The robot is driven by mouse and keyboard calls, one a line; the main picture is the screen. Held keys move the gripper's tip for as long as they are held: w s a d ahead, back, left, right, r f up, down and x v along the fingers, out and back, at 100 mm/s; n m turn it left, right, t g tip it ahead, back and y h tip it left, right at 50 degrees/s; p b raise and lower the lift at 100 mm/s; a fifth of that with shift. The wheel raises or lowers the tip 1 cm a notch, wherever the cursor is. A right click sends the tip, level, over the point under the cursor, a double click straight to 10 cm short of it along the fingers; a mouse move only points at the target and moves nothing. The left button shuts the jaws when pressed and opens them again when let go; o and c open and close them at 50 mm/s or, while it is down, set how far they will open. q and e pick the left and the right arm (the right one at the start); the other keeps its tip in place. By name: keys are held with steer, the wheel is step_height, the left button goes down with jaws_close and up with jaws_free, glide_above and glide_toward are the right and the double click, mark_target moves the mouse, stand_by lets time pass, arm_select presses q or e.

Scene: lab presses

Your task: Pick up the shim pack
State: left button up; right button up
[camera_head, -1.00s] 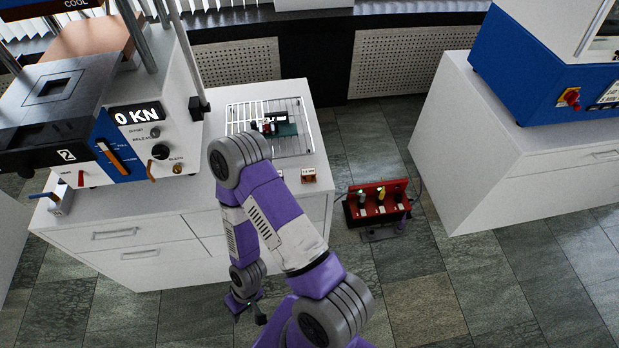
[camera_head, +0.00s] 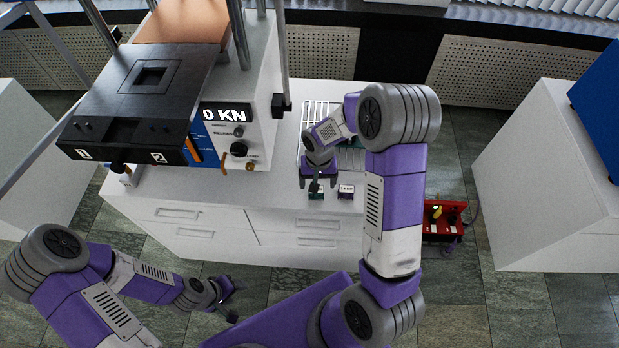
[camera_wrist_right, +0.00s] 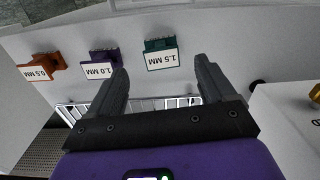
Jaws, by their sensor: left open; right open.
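Three labelled shim packs show in the right wrist view: green 1.5 MM (camera_wrist_right: 162,56), purple 1.0 MM (camera_wrist_right: 101,65) and orange 0.5 MM (camera_wrist_right: 41,65). In the head view the green pack (camera_head: 316,194) and purple pack (camera_head: 346,191) lie at the counter's front edge; my right arm hides the orange one. My right gripper (camera_head: 317,186) is open above the green pack, which appears between its fingertips (camera_wrist_right: 162,64) in the wrist view; contact is unclear. My left gripper (camera_head: 234,301) is open and empty, low in front of the counter.
The press (camera_head: 150,80), reading 0 KN, stands on the white counter (camera_head: 210,195) left of the packs. A wire rack (camera_head: 320,112) lies behind the packs.

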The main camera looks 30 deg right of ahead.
steer(key=shift+w+d+f, duration=0.1)
steer(key=shift+d+f, duration=0.05)
steer(key=shift+f, duration=0.2)
steer(key=f, duration=0.4)
steer(key=f+b, duration=0.1)
steer(key=f, duration=0.1)
steer(key=shift+a+f, duration=0.25)
steer(key=c, duration=1.2)
